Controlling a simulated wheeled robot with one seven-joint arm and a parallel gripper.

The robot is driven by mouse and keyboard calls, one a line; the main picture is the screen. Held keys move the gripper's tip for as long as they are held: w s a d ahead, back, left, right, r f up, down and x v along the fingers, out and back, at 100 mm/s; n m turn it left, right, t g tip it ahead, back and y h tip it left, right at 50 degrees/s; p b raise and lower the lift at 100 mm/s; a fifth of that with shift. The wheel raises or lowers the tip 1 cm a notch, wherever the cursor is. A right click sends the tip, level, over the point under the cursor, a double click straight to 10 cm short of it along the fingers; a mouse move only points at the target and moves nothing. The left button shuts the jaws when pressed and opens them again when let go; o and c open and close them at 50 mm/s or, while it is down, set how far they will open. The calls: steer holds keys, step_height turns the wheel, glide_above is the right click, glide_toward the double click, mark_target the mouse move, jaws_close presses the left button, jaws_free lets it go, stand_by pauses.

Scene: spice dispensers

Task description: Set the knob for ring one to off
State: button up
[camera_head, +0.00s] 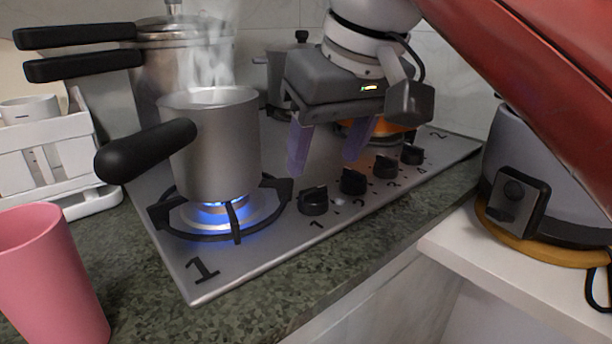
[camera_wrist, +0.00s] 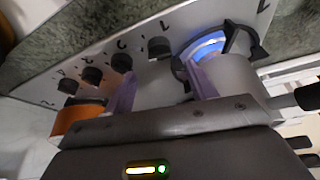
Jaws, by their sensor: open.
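The ring one knob (camera_head: 313,201) is the black knob nearest the lit burner, at the left end of the knob row. It also shows in the wrist view (camera_wrist: 160,47). Ring one (camera_head: 226,210) burns with a blue flame beside the large "1" on the hob (camera_head: 265,255). A steaming steel pot (camera_head: 215,150) with a black handle stands on it. My gripper (camera_head: 324,165) is open and empty, its purple fingers pointing down above the hob near the first two knobs. In the wrist view the ring one knob appears between the fingers (camera_wrist: 162,80), beyond their tips. I see no contact.
Three other black knobs continue rightward, the nearest being the second knob (camera_head: 353,182). An orange item (camera_head: 350,130) is partly hidden behind my gripper. A large steel pot (camera_head: 185,60) stands behind. A pink cup (camera_head: 50,275) and white rack (camera_head: 60,150) are at left.

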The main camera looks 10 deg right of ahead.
mark_target(315, 190)
steer(key=b+x, duration=0.1)
steer(key=x, duration=0.5)
steer(key=shift+f, duration=0.15)
steer(key=shift+c, duration=0.3)
steer(key=c, duration=0.9)
